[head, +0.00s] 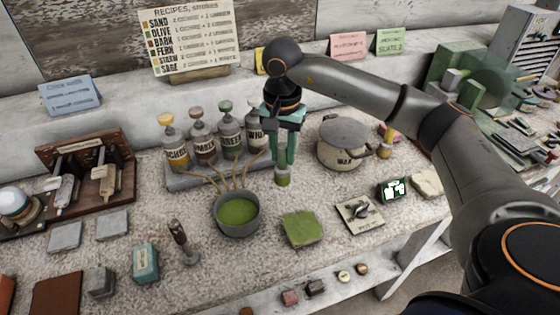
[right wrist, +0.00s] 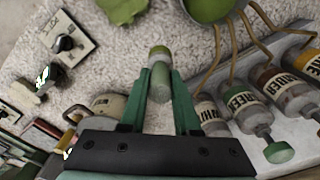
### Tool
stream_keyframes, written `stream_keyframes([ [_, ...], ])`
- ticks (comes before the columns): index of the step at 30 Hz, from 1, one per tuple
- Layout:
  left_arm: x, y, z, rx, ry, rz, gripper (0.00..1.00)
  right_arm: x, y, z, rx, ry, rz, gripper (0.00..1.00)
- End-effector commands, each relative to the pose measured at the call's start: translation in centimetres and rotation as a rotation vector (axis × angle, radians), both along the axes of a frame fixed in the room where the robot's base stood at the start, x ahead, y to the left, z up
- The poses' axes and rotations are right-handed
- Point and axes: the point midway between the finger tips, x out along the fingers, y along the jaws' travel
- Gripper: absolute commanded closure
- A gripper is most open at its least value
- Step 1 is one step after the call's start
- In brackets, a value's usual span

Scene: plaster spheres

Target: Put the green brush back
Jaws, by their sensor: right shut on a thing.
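My right gripper (head: 283,166) points down over the worktop, to the right of the bottles. It is shut on a short cylinder with a pale green body and a brighter green end, apparently the green brush (head: 282,180). In the right wrist view the brush (right wrist: 158,78) sits between the two green fingertips, its green end pointing away from the gripper. The brush looks upright, close to the worktop; I cannot tell whether it touches it. My left gripper is not in view.
A bowl of green paint (head: 238,212) with thin tubes stands left of the gripper, before a row of labelled bottles (head: 203,140). A lidded pot (head: 340,150) stands close on the right. A green pad (head: 301,229) and a switch plate (head: 360,214) lie in front.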

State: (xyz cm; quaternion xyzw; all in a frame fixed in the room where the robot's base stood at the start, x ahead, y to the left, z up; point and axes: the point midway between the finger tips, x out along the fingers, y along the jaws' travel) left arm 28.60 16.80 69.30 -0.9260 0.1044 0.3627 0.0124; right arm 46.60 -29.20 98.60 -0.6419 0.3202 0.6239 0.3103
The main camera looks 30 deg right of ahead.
Motion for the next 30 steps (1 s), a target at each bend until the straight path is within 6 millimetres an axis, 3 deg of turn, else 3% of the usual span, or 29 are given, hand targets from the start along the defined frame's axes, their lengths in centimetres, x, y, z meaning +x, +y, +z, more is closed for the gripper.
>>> stream_keyframes([
  [9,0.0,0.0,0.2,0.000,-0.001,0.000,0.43,1.8,-0.4,-2.3,-0.001,0.001,0.000,1.00],
  [15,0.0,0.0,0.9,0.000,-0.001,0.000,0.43,1.6,-0.4,-4.9,0.000,0.001,-0.001,1.00],
  [26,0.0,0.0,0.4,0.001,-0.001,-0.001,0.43,1.7,-0.4,-5.5,0.000,-0.002,-0.001,1.00],
  [27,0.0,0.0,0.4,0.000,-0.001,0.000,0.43,1.6,-0.4,-5.4,0.001,-0.001,-0.001,0.68],
  [30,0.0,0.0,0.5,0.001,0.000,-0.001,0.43,1.6,-0.4,-5.4,0.001,-0.001,-0.001,0.56],
])
